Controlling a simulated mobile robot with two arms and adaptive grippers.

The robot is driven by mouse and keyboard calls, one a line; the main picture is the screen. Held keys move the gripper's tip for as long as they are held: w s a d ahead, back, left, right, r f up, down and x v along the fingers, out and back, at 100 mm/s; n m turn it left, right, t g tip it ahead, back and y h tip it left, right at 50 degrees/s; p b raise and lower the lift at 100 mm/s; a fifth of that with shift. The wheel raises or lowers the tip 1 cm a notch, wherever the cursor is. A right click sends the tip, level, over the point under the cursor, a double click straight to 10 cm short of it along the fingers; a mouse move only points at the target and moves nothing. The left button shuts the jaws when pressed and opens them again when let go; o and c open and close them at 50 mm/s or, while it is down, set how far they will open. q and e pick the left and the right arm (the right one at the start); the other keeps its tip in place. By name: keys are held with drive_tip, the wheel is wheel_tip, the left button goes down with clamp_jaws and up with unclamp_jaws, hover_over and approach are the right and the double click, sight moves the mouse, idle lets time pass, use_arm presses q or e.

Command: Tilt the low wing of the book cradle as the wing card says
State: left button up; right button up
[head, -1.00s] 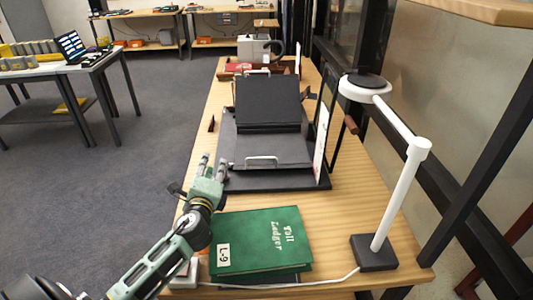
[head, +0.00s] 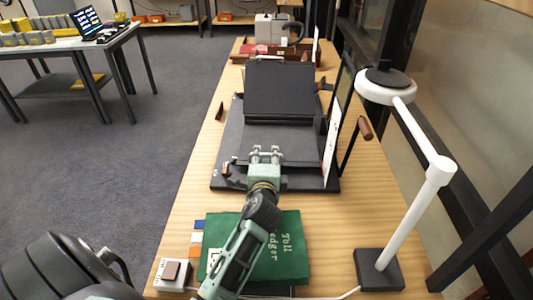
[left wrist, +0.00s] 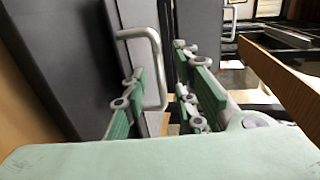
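The black book cradle (head: 325,184) stands on the wooden table. Its low wing (head: 240,138) lies nearly flat on the near side, and its far wing (head: 280,90) is raised and tilted. A white card (head: 332,145) stands upright at the cradle's right side; its writing is unreadable. My left gripper (head: 265,152) is at the low wing's near edge, over the handle. In the left wrist view a metal bar handle (left wrist: 156,60) on the dark wing shows beside and partly between the open green fingers (left wrist: 160,95). I cannot tell whether they touch it. My right gripper is not in view.
A green ledger (head: 290,240) lies under my left arm, near the table front. A white lamp (head: 408,210) on a dark base stands at the right. A small white box (head: 172,274) sits at the front left. Red items (head: 255,50) and a machine lie behind the cradle.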

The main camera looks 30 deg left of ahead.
use_arm(q)
drive_tip(key=shift+x, duration=1)
drive_tip(key=shift+w+a, duration=0.1)
drive_tip(key=c, duration=0.6)
drive_tip(key=shift+f, duration=0.1)
clamp_jaws()
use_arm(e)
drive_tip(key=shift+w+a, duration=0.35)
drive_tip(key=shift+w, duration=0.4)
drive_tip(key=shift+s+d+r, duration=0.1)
